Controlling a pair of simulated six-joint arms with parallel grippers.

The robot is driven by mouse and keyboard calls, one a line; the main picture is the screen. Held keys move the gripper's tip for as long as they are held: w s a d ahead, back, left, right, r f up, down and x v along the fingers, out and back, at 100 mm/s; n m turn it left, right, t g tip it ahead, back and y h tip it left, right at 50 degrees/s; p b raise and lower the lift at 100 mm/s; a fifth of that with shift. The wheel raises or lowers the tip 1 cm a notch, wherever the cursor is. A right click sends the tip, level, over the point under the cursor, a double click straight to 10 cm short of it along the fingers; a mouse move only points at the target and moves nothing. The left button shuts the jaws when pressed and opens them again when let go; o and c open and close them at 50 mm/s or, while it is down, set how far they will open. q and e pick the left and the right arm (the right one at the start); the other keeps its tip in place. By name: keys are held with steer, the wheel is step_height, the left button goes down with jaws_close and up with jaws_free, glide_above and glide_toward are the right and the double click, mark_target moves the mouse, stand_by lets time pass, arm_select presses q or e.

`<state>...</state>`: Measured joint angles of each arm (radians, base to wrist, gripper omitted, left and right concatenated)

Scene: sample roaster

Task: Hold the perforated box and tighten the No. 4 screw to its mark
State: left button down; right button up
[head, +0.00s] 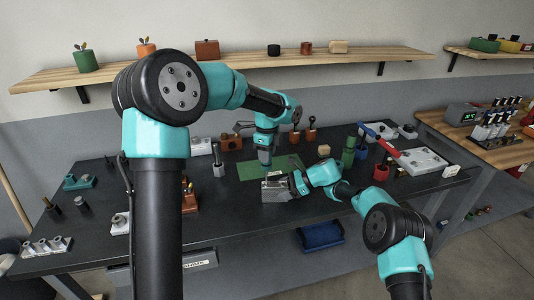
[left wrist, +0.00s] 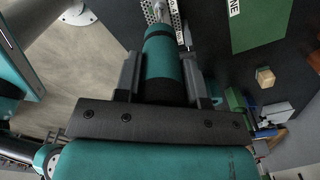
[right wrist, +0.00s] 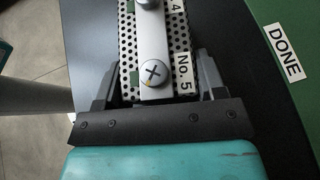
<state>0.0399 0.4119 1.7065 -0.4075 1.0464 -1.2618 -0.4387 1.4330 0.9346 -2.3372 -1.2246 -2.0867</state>
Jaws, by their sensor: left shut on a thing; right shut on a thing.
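The perforated box (head: 275,191) sits at the front middle of the dark bench. My right gripper (head: 292,185) is shut on it; in the right wrist view the box (right wrist: 126,45) lies between the fingers, with a No. 5 label (right wrist: 184,77) and a cross-slot screw (right wrist: 155,73). A label ending in 4 is cut by the top edge. My left gripper (head: 265,145) is above the box, shut on a teal-handled screwdriver (left wrist: 163,65). Its shaft points down to the box (left wrist: 154,12) beside the No. 4 label. The screw's mark is not readable.
A blue bin (head: 322,236) is below the bench front.

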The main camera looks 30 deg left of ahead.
arm_select(q)
steer(key=shift+m, duration=0.3)
steer(key=shift+n, duration=0.8)
steer(key=shift+r, duration=0.15)
steer(key=shift+r, duration=1)
steer(key=shift+r, duration=2.5)
